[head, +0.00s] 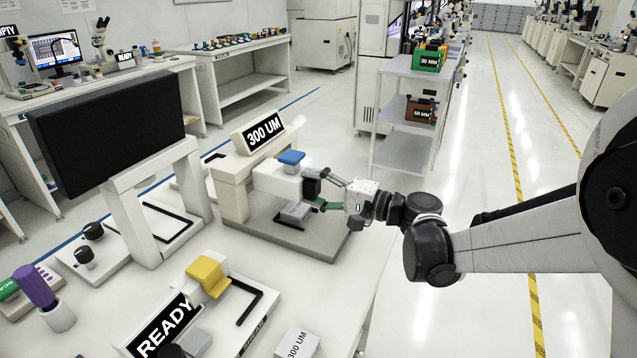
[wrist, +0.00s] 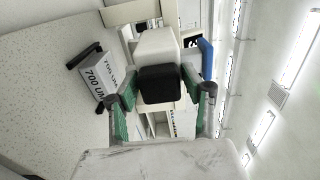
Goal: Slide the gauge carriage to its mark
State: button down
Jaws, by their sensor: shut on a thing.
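The gauge (head: 227,190) stands on a grey base plate and carries a 300 UM sign (head: 264,131). Its white carriage (head: 272,182) has a blue top piece (head: 291,157) and a black end block (head: 313,187). My gripper (head: 325,190) reaches it from the right and is shut on the black block. In the wrist view, the black block (wrist: 160,84) sits between the green finger pads of my gripper (wrist: 157,92), with the white carriage behind it. A grey block marked 700 UM (wrist: 99,78) lies below the carriage on the base. No position mark is clearly visible.
A black screen (head: 110,130) stands left of the gauge. In front are a fixture with a yellow piece and a READY sign (head: 165,325), a white 300 UM block (head: 297,344) and a purple-handled tool (head: 36,288). A shelf cart (head: 404,145) stands behind; open floor lies right.

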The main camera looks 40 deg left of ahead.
jog(key=shift+s+f, duration=0.1)
jog(key=shift+s, duration=0.1)
jog(key=c, duration=1.1)
grip_release()
jog(key=shift+s+d, duration=0.1)
jog(key=shift+c, duration=0.2)
jog(key=shift+w+d, duration=0.25)
jog(key=shift+d, duration=0.25)
jog(key=v, duration=1.1)
